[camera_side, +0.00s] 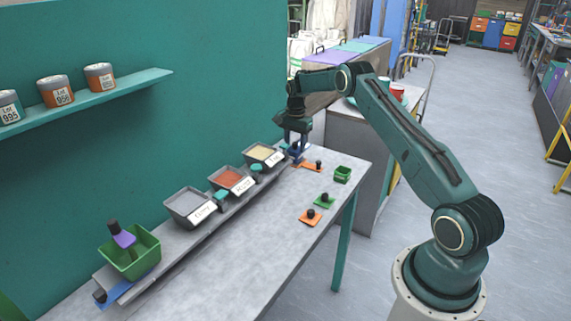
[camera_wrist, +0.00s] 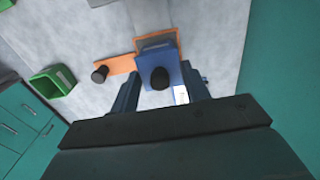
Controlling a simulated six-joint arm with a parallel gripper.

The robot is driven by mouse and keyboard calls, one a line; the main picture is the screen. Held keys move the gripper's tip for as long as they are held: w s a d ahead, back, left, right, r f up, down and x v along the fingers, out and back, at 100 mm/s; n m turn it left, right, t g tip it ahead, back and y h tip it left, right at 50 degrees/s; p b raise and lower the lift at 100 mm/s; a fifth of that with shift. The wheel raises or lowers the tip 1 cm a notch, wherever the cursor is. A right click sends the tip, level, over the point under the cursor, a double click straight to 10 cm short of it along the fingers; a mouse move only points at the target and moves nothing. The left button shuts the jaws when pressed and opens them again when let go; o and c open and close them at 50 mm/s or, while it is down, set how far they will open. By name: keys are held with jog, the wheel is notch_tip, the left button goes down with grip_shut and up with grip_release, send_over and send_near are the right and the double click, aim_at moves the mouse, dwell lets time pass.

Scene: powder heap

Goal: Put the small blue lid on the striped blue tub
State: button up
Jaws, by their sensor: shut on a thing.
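My gripper (camera_wrist: 160,88) is at the far end of the table, pointing down. In the wrist view its fingers stand on either side of a blue lid (camera_wrist: 174,72) with a black knob (camera_wrist: 160,79), and the gripper is shut on this lid. Blue also shows under my gripper in the side view (camera_side: 297,153). I cannot make out stripes, or whether lid and square touch. Another blue lid (camera_side: 121,292) lies at the near left.
An orange lid (camera_wrist: 116,66) lies close beside my gripper. A small green tub (camera_side: 342,175), a green lid (camera_side: 325,202) and an orange lid (camera_side: 309,217) are on the right. Powder trays (camera_side: 187,208) and a green tub (camera_side: 137,262) with a purple lid (camera_side: 124,239) line the wall side.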

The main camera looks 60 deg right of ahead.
jog(key=shift+f, duration=0.2)
jog(key=o, duration=1.4)
jog(key=shift+r, duration=0.15)
jog(key=shift+r, duration=3.35)
jog(key=shift+r, duration=0.1)
